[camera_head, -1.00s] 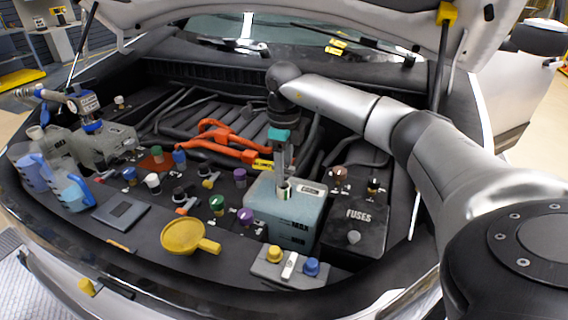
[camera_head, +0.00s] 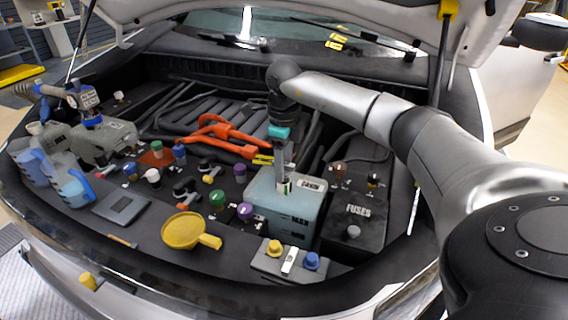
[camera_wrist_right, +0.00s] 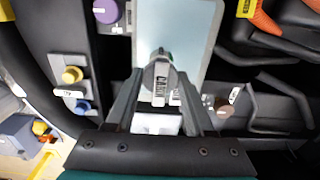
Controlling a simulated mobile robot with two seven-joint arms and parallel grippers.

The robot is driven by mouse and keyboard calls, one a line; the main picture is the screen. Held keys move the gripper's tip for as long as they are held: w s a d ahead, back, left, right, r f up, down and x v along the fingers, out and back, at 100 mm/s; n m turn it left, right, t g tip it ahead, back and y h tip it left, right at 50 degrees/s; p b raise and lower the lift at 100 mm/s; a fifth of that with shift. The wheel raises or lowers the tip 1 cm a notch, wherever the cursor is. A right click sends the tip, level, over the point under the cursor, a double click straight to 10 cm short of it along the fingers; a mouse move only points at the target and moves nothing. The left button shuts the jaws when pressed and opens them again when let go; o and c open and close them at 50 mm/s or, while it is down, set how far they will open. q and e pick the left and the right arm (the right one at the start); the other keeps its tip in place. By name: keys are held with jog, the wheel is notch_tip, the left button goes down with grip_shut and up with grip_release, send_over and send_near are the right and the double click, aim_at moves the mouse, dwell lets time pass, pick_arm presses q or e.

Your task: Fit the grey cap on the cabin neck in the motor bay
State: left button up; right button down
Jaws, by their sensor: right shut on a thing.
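The grey cap (camera_wrist_right: 160,78), with a CABIN label on it, sits between the fingertips of my right gripper (camera_wrist_right: 158,88) in the right wrist view. The gripper is shut on it. In the head view my right gripper (camera_head: 283,184) points down onto the top of the pale blue-grey tank (camera_head: 287,219) marked MAX. The cap is at the tank's top, where the cabin neck is hidden beneath cap and fingers. I cannot tell whether the cap is seated on the neck or just above it. My left gripper is not in view.
The black FUSES box (camera_head: 354,222) stands right of the tank. A purple cap (camera_head: 245,211) and a green cap (camera_head: 217,199) are to its left. A yellow funnel (camera_head: 184,231) and a plate with yellow and blue caps (camera_head: 266,264) lie in front. Orange cables (camera_head: 219,131) run behind.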

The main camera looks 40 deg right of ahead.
jog(key=shift+p, duration=0.5)
dwell(1.0)
jog(key=shift+f+b, duration=0.75)
jog(key=shift+f, duration=0.8)
jog(key=shift+c, duration=1)
grip_release()
jog(key=shift+r, duration=0.1)
notch_tip(320, 180, up, 15)
jog(key=p, duration=0.2)
jog(key=shift+r, duration=0.1)
